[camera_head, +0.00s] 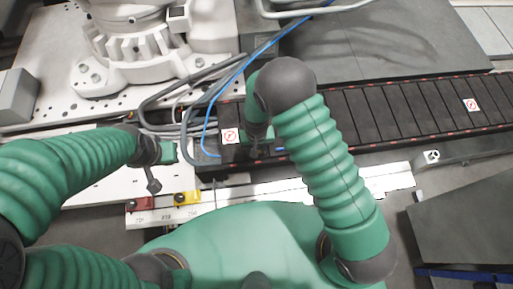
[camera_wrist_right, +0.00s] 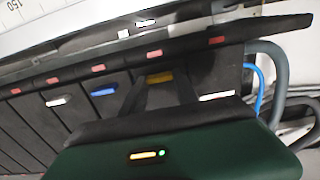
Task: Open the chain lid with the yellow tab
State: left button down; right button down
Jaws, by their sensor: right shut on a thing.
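The black cable chain (camera_head: 385,108) runs across the right half of the head view, covered by a row of lids. In the right wrist view the yellow tab (camera_wrist_right: 160,78) sits on one chain lid, at the tips of my right gripper (camera_wrist_right: 160,84). That gripper is shut on the yellow tab, and the lid looks closed. In the head view my right gripper (camera_head: 257,148) is at the chain's left end, mostly hidden by my arm. My left gripper (camera_head: 153,184) hangs over the white plate, away from the chain; its finger opening is unclear.
Other lids carry a blue tab (camera_wrist_right: 103,90) and white tabs (camera_wrist_right: 55,101). Blue and grey cables (camera_head: 205,100) loop beside the chain's left end. A white machine base (camera_head: 150,45) stands at the back left. A rail with a red block (camera_head: 140,203) and a yellow block (camera_head: 187,198) lies in front.

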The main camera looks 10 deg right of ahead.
jog(key=shift+r+p, duration=0.4)
jog(key=shift+r, duration=0.05)
jog(key=w+r+g+p, duration=0.2)
jog(key=w+r+p, duration=0.4)
jog(key=r, duration=0.5)
jog(key=shift+w+r+g+p, duration=0.3)
jog(key=shift+w+r+p, duration=0.1)
jog(key=shift+p, duration=0.5)
